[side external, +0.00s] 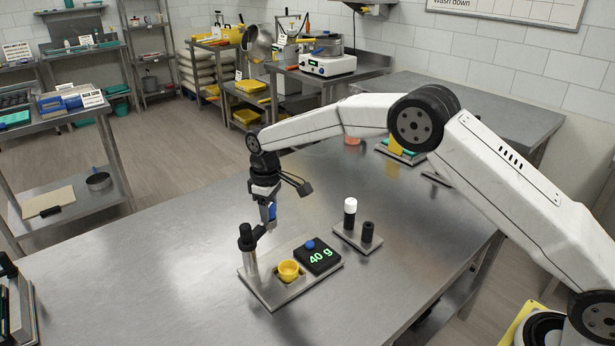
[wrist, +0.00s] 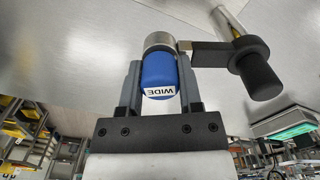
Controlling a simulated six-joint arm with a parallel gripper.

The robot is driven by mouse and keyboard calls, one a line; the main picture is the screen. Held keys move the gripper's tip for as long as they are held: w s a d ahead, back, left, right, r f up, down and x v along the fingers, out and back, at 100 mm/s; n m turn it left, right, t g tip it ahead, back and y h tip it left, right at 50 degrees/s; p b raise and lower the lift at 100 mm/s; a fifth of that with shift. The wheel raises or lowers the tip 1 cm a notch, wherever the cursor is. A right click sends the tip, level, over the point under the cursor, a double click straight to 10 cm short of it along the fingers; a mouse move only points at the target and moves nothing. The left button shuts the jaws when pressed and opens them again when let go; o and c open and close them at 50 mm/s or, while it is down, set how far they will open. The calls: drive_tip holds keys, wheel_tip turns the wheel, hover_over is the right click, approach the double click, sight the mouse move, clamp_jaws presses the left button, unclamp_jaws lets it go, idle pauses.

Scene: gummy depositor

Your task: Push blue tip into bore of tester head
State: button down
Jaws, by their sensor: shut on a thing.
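My gripper (wrist: 158,68) is shut on a blue tip (wrist: 158,80) labelled WIDE, with one finger on each side of it. In the side view the blue tip (side external: 271,211) shows in my gripper (side external: 269,207), just above the dark arm of the tester (side external: 262,231). In the wrist view a silver metal cylinder (wrist: 160,42) lies at the tip's far end, beside the tester's dark arm (wrist: 222,54). I cannot tell how far the tip sits in the bore, or whether they touch; the bore is hidden.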

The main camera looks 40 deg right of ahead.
drive_tip(key=shift+c, duration=1)
unclamp_jaws()
drive_tip(key=shift+r, duration=0.1)
drive_tip(key=shift+r, duration=3.8)
drive_tip(key=s+d+f+m+t, duration=0.1)
drive_tip(key=s+d+m, duration=0.1)
drive_tip(key=s, duration=0.8)
drive_tip(key=s+d+f+m, duration=0.2)
drive_tip(key=s+d, duration=0.3)
drive_tip(key=s, duration=0.5)
drive_tip(key=s+d+f+m+t, duration=0.1)
drive_tip(key=s+d+m, duration=0.1)
drive_tip(key=s, duration=0.8)
drive_tip(key=shift+s+d+f+t, duration=0.3)
drive_tip(key=shift+s+d+f, duration=0.1)
drive_tip(key=shift+d, duration=0.5)
